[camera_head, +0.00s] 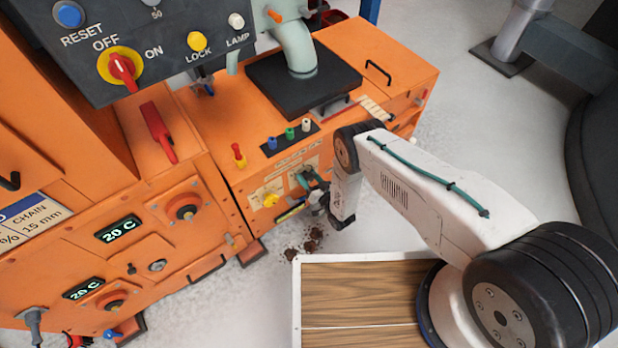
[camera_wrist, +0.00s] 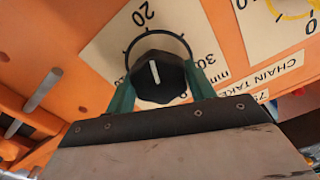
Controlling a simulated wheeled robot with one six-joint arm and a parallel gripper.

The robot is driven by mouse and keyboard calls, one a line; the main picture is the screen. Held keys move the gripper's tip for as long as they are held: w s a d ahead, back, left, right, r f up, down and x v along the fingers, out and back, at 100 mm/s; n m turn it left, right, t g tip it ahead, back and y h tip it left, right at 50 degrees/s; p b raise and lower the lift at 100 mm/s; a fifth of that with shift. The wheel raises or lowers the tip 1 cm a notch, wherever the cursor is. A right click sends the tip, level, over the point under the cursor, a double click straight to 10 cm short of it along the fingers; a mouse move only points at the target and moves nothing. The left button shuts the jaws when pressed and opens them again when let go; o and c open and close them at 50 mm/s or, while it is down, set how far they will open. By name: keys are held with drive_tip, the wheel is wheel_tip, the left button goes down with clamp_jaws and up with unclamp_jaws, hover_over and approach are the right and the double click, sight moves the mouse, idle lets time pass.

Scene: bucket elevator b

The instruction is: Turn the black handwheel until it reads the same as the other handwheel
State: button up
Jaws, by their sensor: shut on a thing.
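The black handwheel (camera_wrist: 157,80) is a faceted knob on a cream scale plate in the wrist view. Its white pointer line points up and slightly left, roughly toward the 20 mark; a 30 is at the right. My gripper (camera_wrist: 160,86) has its teal fingers on either side of the knob, shut on it. In the head view my gripper (camera_head: 306,181) is at the orange panel and hides the black handwheel. The other handwheel (camera_head: 270,200) is yellow, left of my gripper; its reading is too small to tell. Only a yellow part shows in the wrist view (camera_wrist: 297,4).
A row of coloured knobs (camera_head: 290,134) is on the orange housing above. A yellow-and-red lever (camera_head: 238,155) stands to the left. Dark clumps (camera_head: 312,240) lie on the floor below. A wooden-topped platform (camera_head: 355,290) is in front.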

drive_tip(key=n, duration=0.5)
drive_tip(key=shift+a+n, duration=0.1)
drive_tip(key=shift+n, duration=0.2)
drive_tip(key=n, duration=0.4)
drive_tip(key=shift+s+a+n, duration=0.1)
drive_tip(key=shift+n, duration=0.2)
drive_tip(key=o, duration=1)
drive_tip(key=shift+c, duration=0.2)
drive_tip(key=v, duration=0.7)
drive_tip(key=shift+s+d, duration=0.25)
drive_tip(key=shift+s, duration=0.1)
